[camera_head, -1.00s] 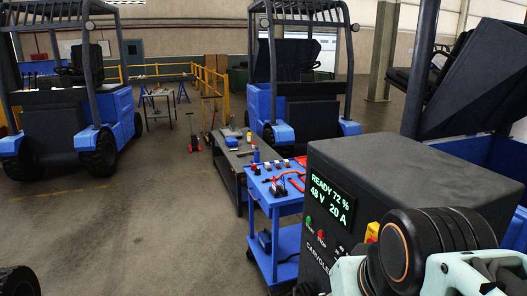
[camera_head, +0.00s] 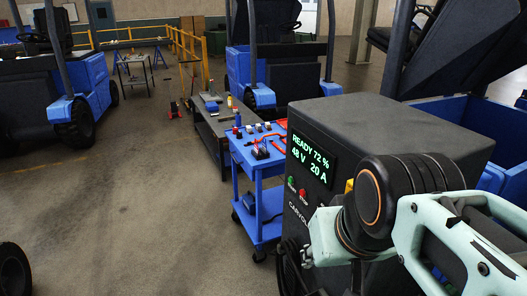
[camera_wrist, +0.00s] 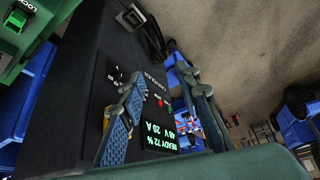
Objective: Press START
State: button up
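The dark charger box (camera_head: 385,125) stands at right centre in the head view. Its lit display (camera_head: 311,158) reads READY 72 %, 48 V, 20 A. The green START button (camera_head: 291,181) sits below the display, beside the red STOP button (camera_head: 304,195). In the wrist view the charger's front (camera_wrist: 120,75) lies sideways, with the display (camera_wrist: 159,138) near the bottom. My gripper (camera_wrist: 160,78) is open and empty in the wrist view, its two fingers spread in front of the panel. I cannot tell its gap to the panel. The head view does not show the fingertips clearly.
A blue cart (camera_head: 257,225) with red clamps and small parts stands left of the charger. A grey workbench (camera_head: 207,130) is behind it. Blue forklifts (camera_head: 85,85) stand at the back.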

grip_shut()
dwell(1.2)
